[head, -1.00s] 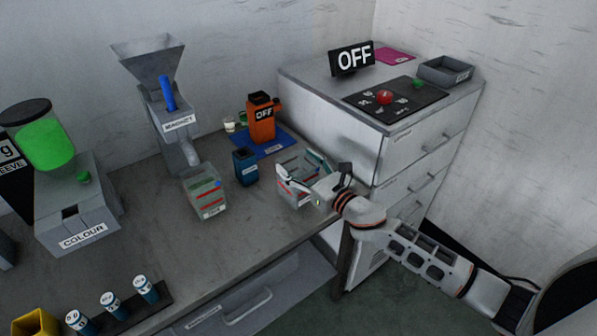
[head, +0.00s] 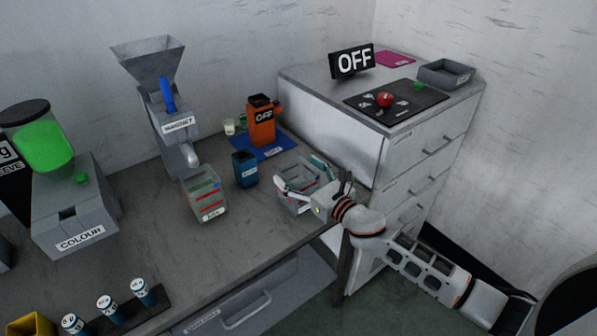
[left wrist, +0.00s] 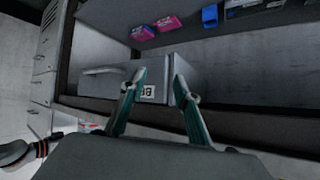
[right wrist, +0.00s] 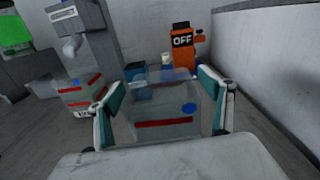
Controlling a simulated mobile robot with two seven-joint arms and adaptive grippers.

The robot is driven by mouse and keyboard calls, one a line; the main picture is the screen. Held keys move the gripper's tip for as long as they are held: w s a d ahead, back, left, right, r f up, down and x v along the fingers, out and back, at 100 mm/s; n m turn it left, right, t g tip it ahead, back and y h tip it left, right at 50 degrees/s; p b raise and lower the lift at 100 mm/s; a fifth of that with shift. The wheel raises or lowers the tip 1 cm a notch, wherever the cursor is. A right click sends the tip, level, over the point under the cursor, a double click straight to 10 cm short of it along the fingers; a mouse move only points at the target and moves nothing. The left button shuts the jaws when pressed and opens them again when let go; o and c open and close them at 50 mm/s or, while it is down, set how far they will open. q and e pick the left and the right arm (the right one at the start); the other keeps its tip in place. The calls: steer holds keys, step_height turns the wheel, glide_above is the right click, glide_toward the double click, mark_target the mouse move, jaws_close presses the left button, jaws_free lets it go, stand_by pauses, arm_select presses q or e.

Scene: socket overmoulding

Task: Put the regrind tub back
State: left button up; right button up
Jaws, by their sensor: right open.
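A clear tub (head: 293,204) with a red line stands near the bench's right end. It also shows in the right wrist view (right wrist: 160,108), with a blue dot on its near wall. My right gripper (head: 304,181) is open, with its fingers on either side of this tub; I cannot tell whether they touch it. A second clear tub (head: 207,207) with red marks and a label stands under the magnet hopper's spout. I cannot read which tub is the regrind one. My left gripper (left wrist: 160,78) is open and empty in the left wrist view, before a grey drawer front.
A blue cup (head: 245,170) stands between the tubs. A grey drawer cabinet (head: 408,152) rises close to my right gripper. Bench space in front of the tubs is clear.

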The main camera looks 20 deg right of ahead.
steer(key=b+v, duration=0.1)
steer(key=v, duration=1.1)
steer(key=s+a+f+n+g+h, duration=0.1)
steer(key=s+a+f+n+g, duration=0.1)
steer(key=s+f+n, duration=0.8)
steer(key=s+a+f+n+g+h, duration=0.2)
steer(key=s+f+n, duration=0.9)
steer(key=n, duration=1.4)
step_height(320, 180, down, 3)
steer(key=shift+f+n+g+h, duration=0.1)
steer(key=shift+n+g+h, duration=0.2)
steer(key=shift+g, duration=0.7)
